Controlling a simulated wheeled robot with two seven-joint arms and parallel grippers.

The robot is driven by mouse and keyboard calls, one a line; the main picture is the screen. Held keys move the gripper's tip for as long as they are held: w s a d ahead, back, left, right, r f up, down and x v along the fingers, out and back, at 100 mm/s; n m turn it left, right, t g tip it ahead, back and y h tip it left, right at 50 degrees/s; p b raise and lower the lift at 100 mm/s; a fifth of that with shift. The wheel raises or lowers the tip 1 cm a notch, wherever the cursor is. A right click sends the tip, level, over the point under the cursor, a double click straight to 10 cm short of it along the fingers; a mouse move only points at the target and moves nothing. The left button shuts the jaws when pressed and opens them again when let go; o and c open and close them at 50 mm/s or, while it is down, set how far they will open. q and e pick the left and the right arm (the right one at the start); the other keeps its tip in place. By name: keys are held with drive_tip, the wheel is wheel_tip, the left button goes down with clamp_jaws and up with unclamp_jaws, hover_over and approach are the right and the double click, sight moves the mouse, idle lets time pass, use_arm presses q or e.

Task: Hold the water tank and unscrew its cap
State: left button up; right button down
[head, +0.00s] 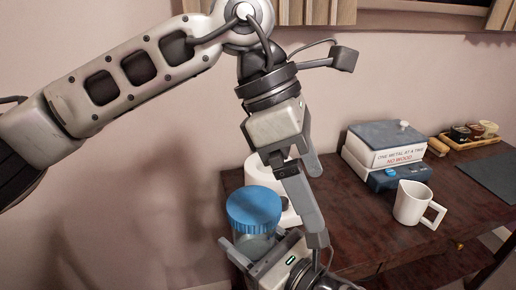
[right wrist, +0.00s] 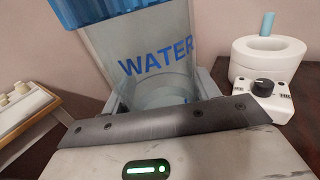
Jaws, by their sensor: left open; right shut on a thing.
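The water tank (head: 256,246) is a clear container with a ribbed blue cap (head: 254,207) on top, low in the middle of the head view. In the right wrist view the tank (right wrist: 155,66) stands between my right fingers with blue "WATER" lettering, and the cap (right wrist: 110,10) is cut off by the top edge. My right gripper (head: 258,254) is shut on the tank below the cap. My left gripper (head: 316,208) is open and empty, pointing down to the right of the cap and apart from it in the picture. Its far finger is partly hidden.
A white rounded appliance (head: 262,172) stands behind the tank; a white unit with a dark knob (right wrist: 262,88) shows in the wrist view.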

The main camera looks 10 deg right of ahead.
sight(258, 202)
use_arm(q)
drive_tip(key=w+a+t+y, duration=0.1)
drive_tip(key=w+a+r+t+y, duration=0.1)
drive_tip(key=a+y, duration=0.1)
drive_tip(key=w+a+t+y, duration=0.1)
drive_tip(key=w+a, duration=0.1)
drive_tip(key=shift+w+a+r+t, duration=0.1)
drive_tip(key=shift+a+r+t, duration=0.1)
drive_tip(key=shift+r+t, duration=0.1)
drive_tip(key=shift+f, duration=3.9)
drive_tip(key=c, duration=1)
drive_tip(key=n, duration=0.3)
drive_tip(key=shift+w, duration=0.1)
drive_tip(key=shift+r, duration=0.25)
drive_tip(key=shift+r, duration=0.9)
